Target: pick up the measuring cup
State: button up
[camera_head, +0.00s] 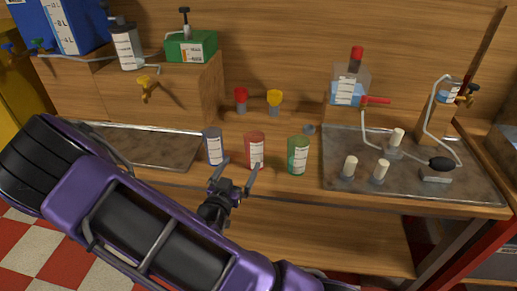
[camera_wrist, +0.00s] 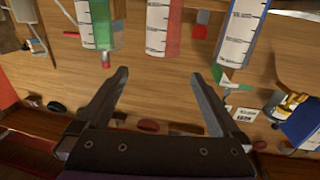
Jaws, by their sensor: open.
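Three measuring cups with white graduated scales stand in a row near the front edge of the wooden bench: a grey-blue one (camera_head: 213,147), a red one (camera_head: 254,150) and a green one (camera_head: 298,155). The pictures do not show which one is meant. In the wrist view the green cup (camera_wrist: 102,25) is at left, the red cup (camera_wrist: 162,28) in the middle and the blue cup (camera_wrist: 240,32) at right. My gripper (camera_head: 239,168) is open and empty in front of the red cup. In the wrist view my gripper (camera_wrist: 159,75) points towards it, with the fingers apart.
A metal tray (camera_head: 460,185) with white-topped pegs and a black bulb lies at right. Another metal plate (camera_head: 150,146) lies at left. Red (camera_head: 241,98) and yellow (camera_head: 274,100) knobs stand behind the cups. A wooden box (camera_head: 190,95) stands back left.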

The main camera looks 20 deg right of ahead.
aim_at(258, 132)
jog(key=p+x, duration=0.1)
jog(key=x, duration=1.5)
jog(key=shift+w+d, duration=0.25)
jog(key=shift+w, duration=0.1)
grip_shut()
